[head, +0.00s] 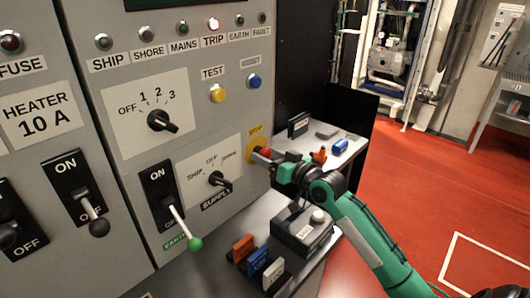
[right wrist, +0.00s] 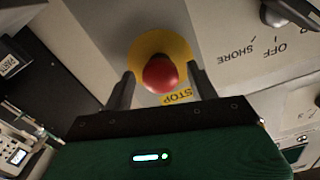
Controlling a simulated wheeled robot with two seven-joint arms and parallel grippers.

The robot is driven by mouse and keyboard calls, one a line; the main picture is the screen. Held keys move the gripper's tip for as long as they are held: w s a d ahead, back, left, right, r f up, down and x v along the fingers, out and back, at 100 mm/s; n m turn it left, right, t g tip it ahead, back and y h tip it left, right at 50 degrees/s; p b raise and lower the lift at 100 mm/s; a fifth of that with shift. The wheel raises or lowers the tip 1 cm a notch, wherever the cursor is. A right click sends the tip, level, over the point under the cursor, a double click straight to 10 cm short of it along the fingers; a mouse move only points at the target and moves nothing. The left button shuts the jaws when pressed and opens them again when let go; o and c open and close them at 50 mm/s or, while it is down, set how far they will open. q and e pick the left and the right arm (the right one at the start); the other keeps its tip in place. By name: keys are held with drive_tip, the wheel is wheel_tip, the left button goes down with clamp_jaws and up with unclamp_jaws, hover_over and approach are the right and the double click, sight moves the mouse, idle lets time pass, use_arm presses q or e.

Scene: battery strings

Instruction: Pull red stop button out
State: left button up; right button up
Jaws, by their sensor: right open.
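The red stop button (right wrist: 160,73) sits on a round yellow plate (right wrist: 158,45) marked STOP, on the grey panel. In the head view the red stop button (head: 264,153) shows at the panel's right edge, partly hidden by my right gripper (head: 268,158). My right gripper also shows in the right wrist view (right wrist: 162,88), its two dark fingers apart, one on each side of the button. I cannot tell whether the fingers touch it. My left gripper is not in view.
A supply selector (head: 219,180) and a green-tipped earth lever (head: 180,226) are left of the button. Red floor (head: 440,180) lies open to the right.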

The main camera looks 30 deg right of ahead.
drive_tip(key=shift+w+a, duration=0.2)
drive_tip(key=shift+w, duration=0.4)
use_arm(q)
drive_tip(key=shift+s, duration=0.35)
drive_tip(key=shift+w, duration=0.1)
